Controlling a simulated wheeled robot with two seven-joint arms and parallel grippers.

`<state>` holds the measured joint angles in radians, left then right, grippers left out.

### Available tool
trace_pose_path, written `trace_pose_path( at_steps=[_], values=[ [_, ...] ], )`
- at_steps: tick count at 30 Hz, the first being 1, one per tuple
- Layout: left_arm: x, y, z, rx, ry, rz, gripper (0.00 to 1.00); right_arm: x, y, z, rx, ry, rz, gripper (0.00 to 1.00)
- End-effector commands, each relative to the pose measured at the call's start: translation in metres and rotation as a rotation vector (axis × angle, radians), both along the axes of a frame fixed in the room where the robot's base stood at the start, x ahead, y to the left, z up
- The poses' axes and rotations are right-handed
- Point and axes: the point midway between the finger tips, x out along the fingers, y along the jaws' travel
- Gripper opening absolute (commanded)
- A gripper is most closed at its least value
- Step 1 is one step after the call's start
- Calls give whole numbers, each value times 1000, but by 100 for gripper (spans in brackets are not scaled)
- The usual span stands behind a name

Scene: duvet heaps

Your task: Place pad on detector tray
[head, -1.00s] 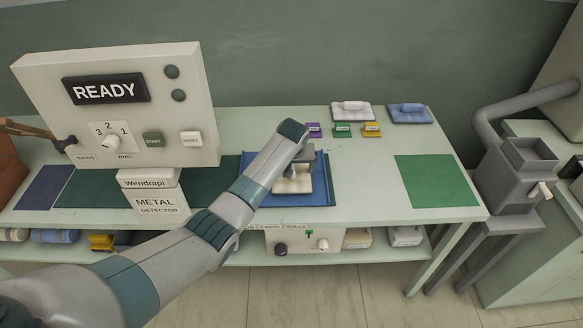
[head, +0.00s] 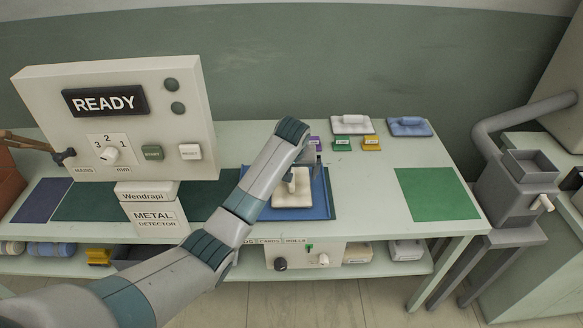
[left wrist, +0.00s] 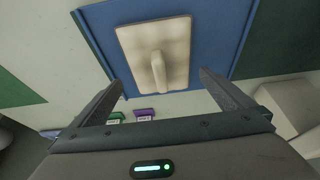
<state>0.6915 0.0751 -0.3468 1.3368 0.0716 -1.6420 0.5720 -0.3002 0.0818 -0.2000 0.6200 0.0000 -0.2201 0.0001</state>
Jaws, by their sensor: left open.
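The cream pad (head: 292,200) with its upright handle lies flat on the blue tray (head: 322,208), beside the metal detector. In the left wrist view the pad (left wrist: 183,45) lies well inside the rim of the tray (left wrist: 222,30). My left gripper (head: 309,157) is at the pad's far right side, partly hidden by my forearm. In the left wrist view its fingers (left wrist: 160,79) are spread and empty, and the handle stands clear beyond the fingertips. My right gripper is not in view.
The metal detector (head: 155,160) reads READY at the left. White (head: 350,126) and blue (head: 410,128) pads and small purple, green and yellow tags stand at the back. A green mat (head: 438,195) lies right; bare tabletop is between. A grey machine (head: 515,185) stands beyond.

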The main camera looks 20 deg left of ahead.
Motion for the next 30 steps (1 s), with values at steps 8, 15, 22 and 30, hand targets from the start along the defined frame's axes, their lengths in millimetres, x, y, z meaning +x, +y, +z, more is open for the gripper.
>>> trace_pose_path(
  at_steps=[8, 15, 22, 30],
  values=[
    [-14, -5, 39, -1, -3, -2, 100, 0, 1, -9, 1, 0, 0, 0],
    [-19, -6, 50, 0, -1, 0, 100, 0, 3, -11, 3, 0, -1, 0],
    [-19, -6, 50, 0, 0, 0, 100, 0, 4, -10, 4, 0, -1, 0],
    [-20, -6, 49, -1, 0, -1, 100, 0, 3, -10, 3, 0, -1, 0]
  ],
)
